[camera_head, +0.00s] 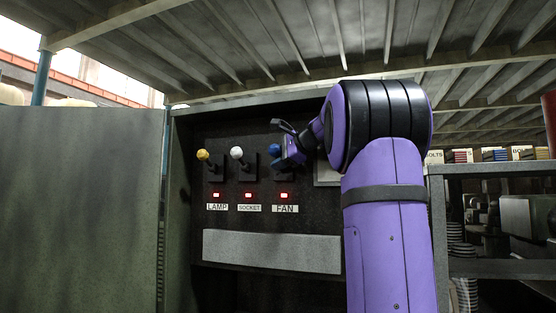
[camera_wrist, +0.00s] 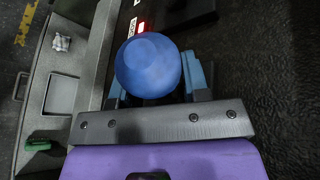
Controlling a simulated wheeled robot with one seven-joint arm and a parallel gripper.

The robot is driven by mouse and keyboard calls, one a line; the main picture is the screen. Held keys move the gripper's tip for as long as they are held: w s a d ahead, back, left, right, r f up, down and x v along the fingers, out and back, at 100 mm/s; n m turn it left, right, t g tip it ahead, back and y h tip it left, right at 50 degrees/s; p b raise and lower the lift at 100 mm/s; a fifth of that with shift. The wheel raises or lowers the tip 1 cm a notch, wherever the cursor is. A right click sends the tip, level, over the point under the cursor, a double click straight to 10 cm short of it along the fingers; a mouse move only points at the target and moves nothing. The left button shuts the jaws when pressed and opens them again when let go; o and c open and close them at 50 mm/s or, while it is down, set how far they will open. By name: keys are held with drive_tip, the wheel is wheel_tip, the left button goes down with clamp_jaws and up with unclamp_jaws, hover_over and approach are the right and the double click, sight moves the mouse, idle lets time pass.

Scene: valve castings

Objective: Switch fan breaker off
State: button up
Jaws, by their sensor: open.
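The fan breaker's lever with its blue ball knob (camera_head: 273,150) is the rightmost of three on the dark panel, above the FAN label (camera_head: 285,209). A red light (camera_head: 284,195) glows above that label. The knob looks raised, at about the height of the other two knobs. My gripper (camera_head: 283,145) is at the blue knob, open. In the wrist view the blue knob (camera_wrist: 148,62) sits between the blue-grey fingers of my gripper (camera_wrist: 156,82). I cannot tell whether the fingers touch it. The lever's stem is mostly hidden.
Left of it stand the yellow-knobbed LAMP lever (camera_head: 202,155) and the white-knobbed SOCKET lever (camera_head: 237,153), each with a lit red light. A grey cabinet door (camera_head: 80,200) stands open at left. A shelf (camera_head: 490,168) with boxes is at right. Slatted decking hangs overhead.

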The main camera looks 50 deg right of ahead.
clamp_jaws()
drive_tip(key=shift+a+f, duration=0.1)
drive_tip(key=shift+f, duration=0.05)
drive_tip(key=shift+a+f+n+t+h, duration=0.15)
drive_tip(key=shift+f+n+t+h, duration=0.15)
drive_tip(key=shift+n+t+h, duration=0.45)
drive_tip(key=shift+d+f+n+t+h, duration=0.1)
drive_tip(key=shift+f+n+t+h, duration=0.15)
drive_tip(key=shift+f+n+t, duration=0.7)
drive_tip(key=shift+d+f+n+t+h, duration=0.15)
drive_tip(key=shift+n+t+h, duration=0.1)
drive_tip(key=shift+n, duration=1.3)
drive_tip(key=shift+f+n+t+h, duration=0.25)
drive_tip(key=shift+f+n+t, duration=0.3)
drive_tip(key=shift+n, duration=0.7)
